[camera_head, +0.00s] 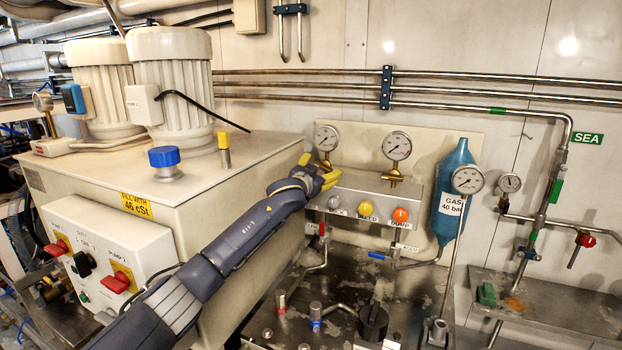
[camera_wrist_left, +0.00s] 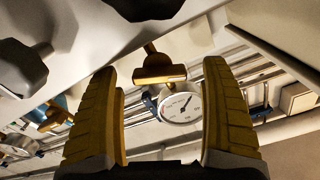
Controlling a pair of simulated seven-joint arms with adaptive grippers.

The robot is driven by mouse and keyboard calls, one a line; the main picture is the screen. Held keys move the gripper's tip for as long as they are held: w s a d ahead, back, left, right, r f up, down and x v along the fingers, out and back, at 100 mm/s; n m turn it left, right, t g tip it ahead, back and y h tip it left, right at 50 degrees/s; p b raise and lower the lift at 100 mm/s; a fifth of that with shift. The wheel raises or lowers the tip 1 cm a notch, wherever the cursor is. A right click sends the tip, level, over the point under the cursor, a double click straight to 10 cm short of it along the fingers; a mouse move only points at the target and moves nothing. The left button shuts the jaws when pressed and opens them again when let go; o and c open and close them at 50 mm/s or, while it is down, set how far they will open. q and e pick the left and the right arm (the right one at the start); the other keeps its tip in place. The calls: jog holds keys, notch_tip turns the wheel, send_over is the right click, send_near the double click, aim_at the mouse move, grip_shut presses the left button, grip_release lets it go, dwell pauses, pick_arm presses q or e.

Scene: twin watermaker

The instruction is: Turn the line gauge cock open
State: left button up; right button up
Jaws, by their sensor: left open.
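The left panel gauge (camera_head: 326,138) has a white dial and stands on top of the grey valve block (camera_head: 350,190). My left gripper (camera_head: 318,173) is at the block's upper left, just below this gauge, with yellow fingers. In the left wrist view my gripper (camera_wrist_left: 162,125) is open. A brass T-shaped cock handle (camera_wrist_left: 160,72) shows ahead, between the finger lines and apart from both. A gauge dial (camera_wrist_left: 181,104) is behind it. In the head view the fingers largely hide this cock. A second gauge (camera_head: 397,146) has its own brass cock (camera_head: 393,177).
Grey, yellow and orange knobs (camera_head: 400,215) stick out of the block's front. A blue gas bottle (camera_head: 452,190) and another gauge (camera_head: 467,180) stand to the right. The cream tank (camera_head: 240,180) is left of my forearm.

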pick_arm(q)
jog(key=v, duration=1)
jog(key=shift+s, duration=0.2)
jog(key=shift+a, duration=0.1)
